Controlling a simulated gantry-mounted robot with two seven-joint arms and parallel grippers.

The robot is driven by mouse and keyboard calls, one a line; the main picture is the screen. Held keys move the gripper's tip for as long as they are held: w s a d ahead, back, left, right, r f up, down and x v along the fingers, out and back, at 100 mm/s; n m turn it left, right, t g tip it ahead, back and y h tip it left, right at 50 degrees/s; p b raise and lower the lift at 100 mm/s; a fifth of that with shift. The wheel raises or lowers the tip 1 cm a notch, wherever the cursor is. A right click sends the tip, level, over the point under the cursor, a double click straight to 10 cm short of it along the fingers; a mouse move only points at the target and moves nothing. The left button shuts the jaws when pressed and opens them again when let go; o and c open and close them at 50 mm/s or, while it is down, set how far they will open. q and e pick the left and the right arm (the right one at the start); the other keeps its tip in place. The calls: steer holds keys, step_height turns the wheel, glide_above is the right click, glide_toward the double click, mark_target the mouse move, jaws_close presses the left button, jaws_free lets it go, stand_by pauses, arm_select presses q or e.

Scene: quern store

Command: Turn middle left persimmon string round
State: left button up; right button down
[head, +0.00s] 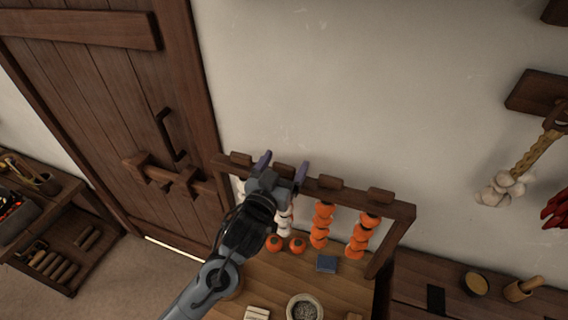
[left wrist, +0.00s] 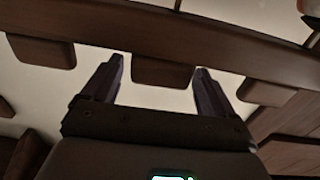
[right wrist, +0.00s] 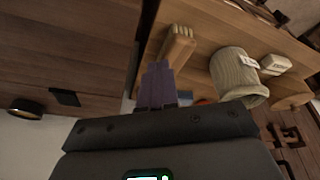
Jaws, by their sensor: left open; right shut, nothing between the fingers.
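A wooden rack (head: 405,212) carries a row of strings, each under a block on its top bar. The middle left string (head: 285,224) looks white and is partly hidden behind my left gripper (head: 281,167). That gripper is open, its fingers on either side of the middle left block (head: 284,169). In the left wrist view, this block (left wrist: 162,72) shows between the spread fingertips (left wrist: 155,72), with gaps on both sides. The two strings to the right (head: 321,226) (head: 360,238) are orange. The leftmost string (head: 240,188) is whitish and mostly hidden. My right gripper (right wrist: 157,82) is shut and empty.
Garlic (head: 502,188) hangs at right. In the right wrist view, a mug (right wrist: 235,74) and a wooden brush-like object (right wrist: 178,45) are near the right fingers.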

arm_select(q)
steer(key=c, duration=0.9)
steer(key=shift+c, duration=0.3)
steer(key=shift+n+y, duration=0.3)
steer(key=shift+y, duration=0.2)
steer(key=o, duration=1)
steer(key=shift+c, duration=0.2)
steer(key=shift+s, duration=0.1)
steer(key=shift+s+a, duration=0.1)
steer(key=shift+s, duration=0.15)
steer(key=b+v, duration=0.2)
steer(key=v, duration=0.8)
steer(key=shift+f, duration=0.2)
